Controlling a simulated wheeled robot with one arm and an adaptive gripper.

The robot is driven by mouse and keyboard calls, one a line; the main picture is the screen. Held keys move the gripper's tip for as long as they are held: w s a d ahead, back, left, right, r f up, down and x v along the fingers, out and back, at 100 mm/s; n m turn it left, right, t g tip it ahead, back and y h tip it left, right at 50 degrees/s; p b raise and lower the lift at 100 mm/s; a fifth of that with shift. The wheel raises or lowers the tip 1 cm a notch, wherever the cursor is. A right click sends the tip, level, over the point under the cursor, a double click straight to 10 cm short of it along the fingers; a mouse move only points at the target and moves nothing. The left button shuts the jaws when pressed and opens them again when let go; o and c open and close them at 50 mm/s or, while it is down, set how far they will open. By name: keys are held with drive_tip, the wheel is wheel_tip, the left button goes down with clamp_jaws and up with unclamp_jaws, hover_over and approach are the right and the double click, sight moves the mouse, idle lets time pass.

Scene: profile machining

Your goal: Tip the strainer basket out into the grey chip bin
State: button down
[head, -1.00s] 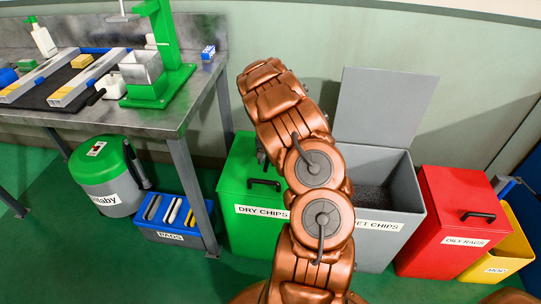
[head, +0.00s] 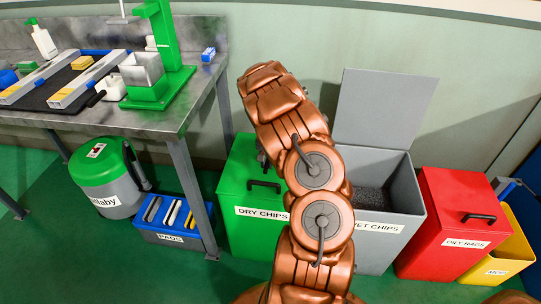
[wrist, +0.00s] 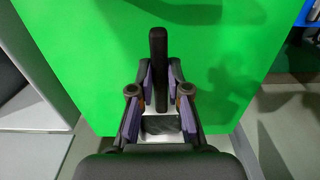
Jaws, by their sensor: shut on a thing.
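My gripper (wrist: 158,95) is shut on an upright black handle (wrist: 158,60), with its purple pads on both sides. A bright metal part with a dark patch (wrist: 160,125) shows below it between the fingers. I take this to be the strainer basket, mostly hidden by the gripper. It is over the green DRY CHIPS bin (head: 252,215), whose lid fills much of the wrist view (wrist: 235,60). The grey WET CHIPS bin (head: 400,185) stands to the right, lid (head: 385,108) raised, with dark chips inside.
A red OILY RAGS bin (head: 452,215) and a yellow MOP bin (head: 510,255) stand further right. The workbench (head: 180,115), a green-lidded canister (head: 105,175) and a blue PADS bin (head: 185,237) are left. The raised grey lid stands behind its bin's opening.

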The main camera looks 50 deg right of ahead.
drive_tip(key=shift+r, duration=0.25)
idle(0.3)
drive_tip(key=shift+r, duration=0.95)
idle(0.3)
drive_tip(key=shift+r, duration=1.45)
drive_tip(key=shift+r, duration=1.4)
